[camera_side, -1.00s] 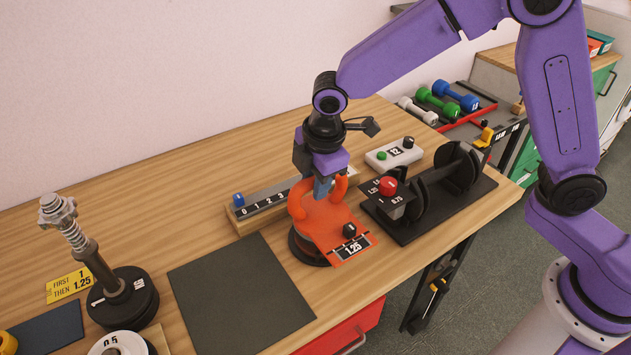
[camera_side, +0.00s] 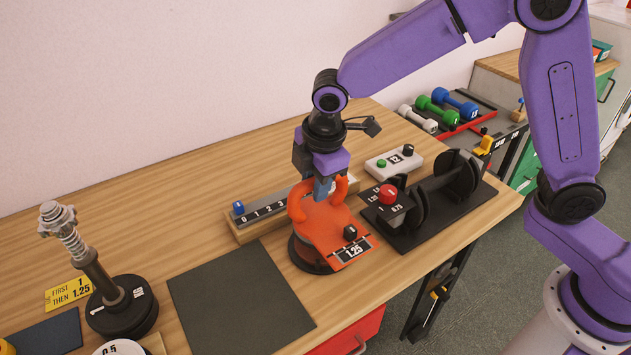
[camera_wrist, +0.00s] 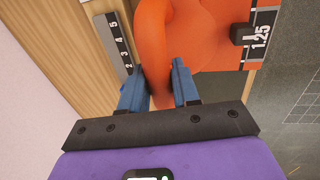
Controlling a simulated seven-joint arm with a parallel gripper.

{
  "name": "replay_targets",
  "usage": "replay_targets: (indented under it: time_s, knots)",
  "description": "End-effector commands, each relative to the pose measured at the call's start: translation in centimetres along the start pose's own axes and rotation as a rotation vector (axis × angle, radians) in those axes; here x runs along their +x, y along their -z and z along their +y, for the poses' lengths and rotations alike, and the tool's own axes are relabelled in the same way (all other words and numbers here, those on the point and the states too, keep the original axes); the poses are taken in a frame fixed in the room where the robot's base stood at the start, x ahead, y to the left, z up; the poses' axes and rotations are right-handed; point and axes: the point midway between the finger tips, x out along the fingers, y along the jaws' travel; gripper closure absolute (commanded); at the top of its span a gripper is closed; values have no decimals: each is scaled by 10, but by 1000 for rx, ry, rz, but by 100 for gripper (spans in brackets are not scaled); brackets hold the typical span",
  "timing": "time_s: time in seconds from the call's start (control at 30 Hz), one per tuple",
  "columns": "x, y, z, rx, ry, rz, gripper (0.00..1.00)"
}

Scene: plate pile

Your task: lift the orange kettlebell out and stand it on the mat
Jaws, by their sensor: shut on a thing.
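The orange kettlebell (camera_side: 321,226) is upright over a dark round base (camera_side: 302,256) near the table's front edge. An orange panel with a black knob and a "1.25" label (camera_side: 351,252) shows at its front; I cannot tell how it joins the kettlebell. My gripper (camera_side: 322,190) is shut on the kettlebell's handle from above. In the wrist view the blue fingers (camera_wrist: 158,85) sit on both sides of the orange handle (camera_wrist: 153,40). Any gap under the kettlebell is hard to see. The dark mat (camera_side: 240,298) lies empty to its left.
A numbered rail (camera_side: 262,213) stands close behind the kettlebell. A black rack with round plates (camera_side: 425,205) and a red knob (camera_side: 388,192) is close on its right. A tall post with weights (camera_side: 108,285) stands left of the mat. A white box (camera_side: 393,162) sits further back.

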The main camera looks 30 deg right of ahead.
Motion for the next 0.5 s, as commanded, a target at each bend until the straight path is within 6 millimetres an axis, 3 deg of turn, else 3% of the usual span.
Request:
replay_targets:
  time_s: [0.5]
  knots:
    - [-8,1,3,0,-6,5,100]
